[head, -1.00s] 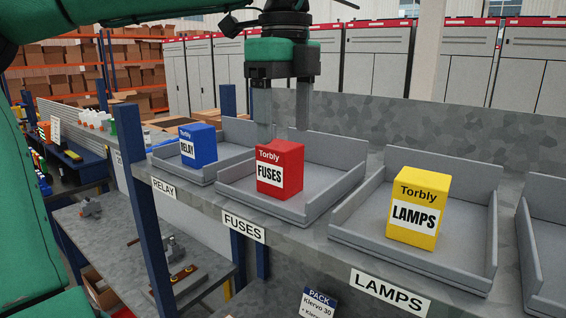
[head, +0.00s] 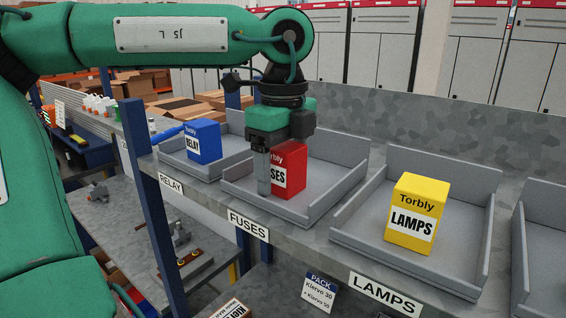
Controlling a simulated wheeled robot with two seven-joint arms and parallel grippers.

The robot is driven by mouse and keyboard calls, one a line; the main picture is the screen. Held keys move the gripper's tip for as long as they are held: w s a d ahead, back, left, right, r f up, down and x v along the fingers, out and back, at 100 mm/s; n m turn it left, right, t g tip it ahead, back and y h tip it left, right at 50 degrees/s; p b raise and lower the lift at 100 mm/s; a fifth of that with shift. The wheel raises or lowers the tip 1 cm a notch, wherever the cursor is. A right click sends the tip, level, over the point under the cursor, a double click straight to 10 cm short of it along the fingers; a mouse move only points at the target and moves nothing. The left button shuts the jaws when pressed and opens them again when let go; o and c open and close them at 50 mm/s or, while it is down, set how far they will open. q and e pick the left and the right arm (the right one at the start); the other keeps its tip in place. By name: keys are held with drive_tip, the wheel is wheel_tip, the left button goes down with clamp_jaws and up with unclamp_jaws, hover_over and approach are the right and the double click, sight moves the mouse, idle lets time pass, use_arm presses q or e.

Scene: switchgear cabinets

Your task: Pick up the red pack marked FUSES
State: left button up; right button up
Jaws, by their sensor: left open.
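The red pack marked FUSES (head: 292,170) stands upright in the grey tray above the FUSES label (head: 249,225). My left gripper (head: 272,180) points down at the pack, with one finger in front of the pack's left part, covering some of its lettering. The other finger is mostly hidden, so I cannot tell whether it is behind or beside the pack. The gripper is open, and the pack rests in its tray. My right gripper is not in view.
A blue RELAY pack (head: 203,142) stands in the tray to the left. A yellow LAMPS pack (head: 416,211) stands in the tray to the right. Low tray walls and a grey back panel (head: 440,117) surround the spot. A blue post (head: 152,200) rises at the left.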

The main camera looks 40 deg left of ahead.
use_arm(q)
drive_tip(key=shift+d, duration=0.1)
drive_tip(key=c, duration=1.2)
drive_tip(key=shift+o, duration=0.2)
drive_tip(key=shift+r, duration=0.15)
